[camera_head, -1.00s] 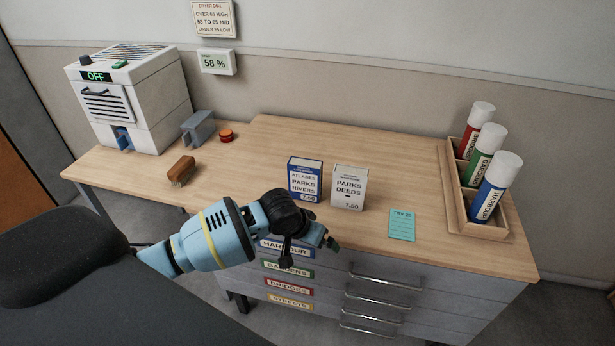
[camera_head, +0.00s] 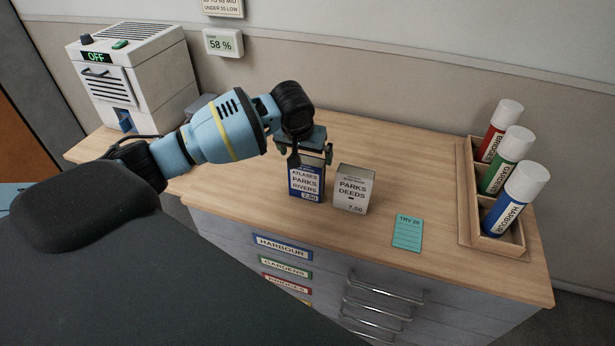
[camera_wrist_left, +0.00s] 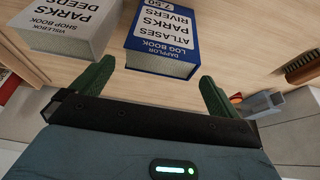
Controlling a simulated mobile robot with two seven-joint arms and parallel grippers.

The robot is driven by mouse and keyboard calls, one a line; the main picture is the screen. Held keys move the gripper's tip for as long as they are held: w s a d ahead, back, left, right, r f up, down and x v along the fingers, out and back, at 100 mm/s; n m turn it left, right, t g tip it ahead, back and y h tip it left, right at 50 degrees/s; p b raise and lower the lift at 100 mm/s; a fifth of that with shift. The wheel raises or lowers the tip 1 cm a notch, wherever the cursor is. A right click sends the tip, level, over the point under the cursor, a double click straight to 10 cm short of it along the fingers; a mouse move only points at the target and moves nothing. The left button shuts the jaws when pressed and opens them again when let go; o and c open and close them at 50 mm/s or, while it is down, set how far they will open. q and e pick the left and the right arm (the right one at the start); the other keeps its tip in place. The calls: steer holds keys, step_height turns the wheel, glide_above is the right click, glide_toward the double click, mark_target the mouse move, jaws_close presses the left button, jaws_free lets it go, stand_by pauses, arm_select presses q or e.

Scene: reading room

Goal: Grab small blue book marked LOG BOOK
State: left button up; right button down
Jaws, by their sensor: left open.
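The small blue and white book (camera_head: 307,184) stands upright on the wooden desk top; it reads ATLASES PARKS RIVERS. In the left wrist view the blue book (camera_wrist_left: 162,38) appears upside down and LOG BOOK can be read on it. My left gripper (camera_head: 311,156) is open, pointing down just above the blue book, and hides its top in the head view. In the left wrist view its two green fingers (camera_wrist_left: 156,75) lie to either side of the book's top end, with nothing gripped. My right gripper is not in view.
A grey-white book (camera_head: 353,190), marked SHOP BOOK in the wrist view, stands close to the right of the blue one. A teal card (camera_head: 408,233) lies farther right, before a wooden rack (camera_head: 467,190) of capped tubes. A white machine (camera_head: 150,80) stands at left.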

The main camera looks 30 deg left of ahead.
mark_target(305, 162)
arm_select(q)
steer(key=shift+x, duration=0.9)
steer(key=x, duration=0.2)
steer(key=s+x, duration=0.1)
steer(key=x, duration=0.1)
steer(key=shift+d+f, duration=0.1)
steer(key=shift+f, duration=0.1)
steer(key=shift+w+f+b, duration=0.3)
steer(key=shift+f+b, duration=0.05)
steer(key=shift+f, duration=0.15)
steer(key=shift+r, duration=0.1)
steer(key=shift+c, duration=0.3)
steer(key=c, duration=0.9)
